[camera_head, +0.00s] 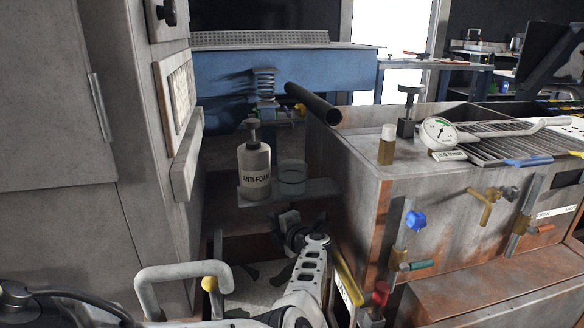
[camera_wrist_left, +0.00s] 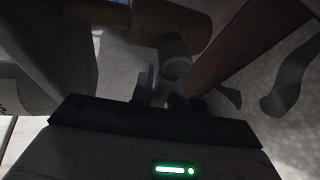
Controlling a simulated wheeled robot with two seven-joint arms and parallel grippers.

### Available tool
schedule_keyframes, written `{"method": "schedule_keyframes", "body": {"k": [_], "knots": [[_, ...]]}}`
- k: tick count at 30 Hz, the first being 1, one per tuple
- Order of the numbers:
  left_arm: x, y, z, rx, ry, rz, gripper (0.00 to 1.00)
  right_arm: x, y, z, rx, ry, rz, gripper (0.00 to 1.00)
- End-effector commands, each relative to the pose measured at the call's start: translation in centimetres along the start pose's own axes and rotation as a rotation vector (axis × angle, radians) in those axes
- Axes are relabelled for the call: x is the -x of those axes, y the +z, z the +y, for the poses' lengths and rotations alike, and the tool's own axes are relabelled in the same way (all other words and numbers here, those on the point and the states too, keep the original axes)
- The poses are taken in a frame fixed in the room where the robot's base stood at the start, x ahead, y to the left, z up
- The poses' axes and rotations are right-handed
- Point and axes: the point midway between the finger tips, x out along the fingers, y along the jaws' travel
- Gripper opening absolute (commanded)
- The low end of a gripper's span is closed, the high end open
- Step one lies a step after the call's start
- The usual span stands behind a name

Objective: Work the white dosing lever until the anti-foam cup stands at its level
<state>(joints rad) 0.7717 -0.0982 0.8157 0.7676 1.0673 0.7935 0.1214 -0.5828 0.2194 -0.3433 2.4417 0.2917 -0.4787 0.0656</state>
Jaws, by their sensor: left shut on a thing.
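The white bottle (camera_head: 254,170) labelled ANTI-FOAM, with a pump top, stands upright on a small grey shelf (camera_head: 318,190). The clear cup (camera_head: 291,178) stands beside it on the right; its fill level is too unclear to read. My left gripper (camera_head: 289,226) is below and in front of the shelf, under the cup. In the left wrist view its jaws (camera_wrist_left: 160,91) are shut on a pale, round-ended lever (camera_wrist_left: 175,58), beside a brass-coloured cylinder (camera_wrist_left: 170,22). The gripper hides the lever in the head view. My right gripper is not in view.
A tall grey cabinet (camera_head: 60,100) stands close on the left. A rusty metal tank (camera_head: 345,165) with valves stands on the right. A grey bar handle (camera_head: 180,270) is low at the left. A dark pipe (camera_head: 313,102) is behind the shelf.

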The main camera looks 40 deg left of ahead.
Motion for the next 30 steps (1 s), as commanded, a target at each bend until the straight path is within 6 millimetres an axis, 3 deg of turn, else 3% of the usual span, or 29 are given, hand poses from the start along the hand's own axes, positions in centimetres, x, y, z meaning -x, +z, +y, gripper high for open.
{"method": "schedule_keyframes", "body": {"k": [1, 2, 3, 13, 30], "knots": [[0.0, 0.0, 0.4, -0.093, 0.041, 0.020, 0.00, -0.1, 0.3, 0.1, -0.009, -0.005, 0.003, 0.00], [0.0, -0.1, 0.6, -0.096, 0.042, 0.022, 0.22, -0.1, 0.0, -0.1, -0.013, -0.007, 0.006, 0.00], [0.0, -0.1, 0.6, -0.088, 0.038, 0.021, 0.23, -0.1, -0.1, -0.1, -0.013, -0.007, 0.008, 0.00], [0.5, -0.2, 0.5, -0.083, 0.033, 0.017, 0.23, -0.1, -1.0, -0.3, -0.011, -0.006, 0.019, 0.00], [4.6, -1.9, -0.3, -0.081, 0.031, 0.016, 0.23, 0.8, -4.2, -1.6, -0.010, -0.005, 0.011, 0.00]]}}
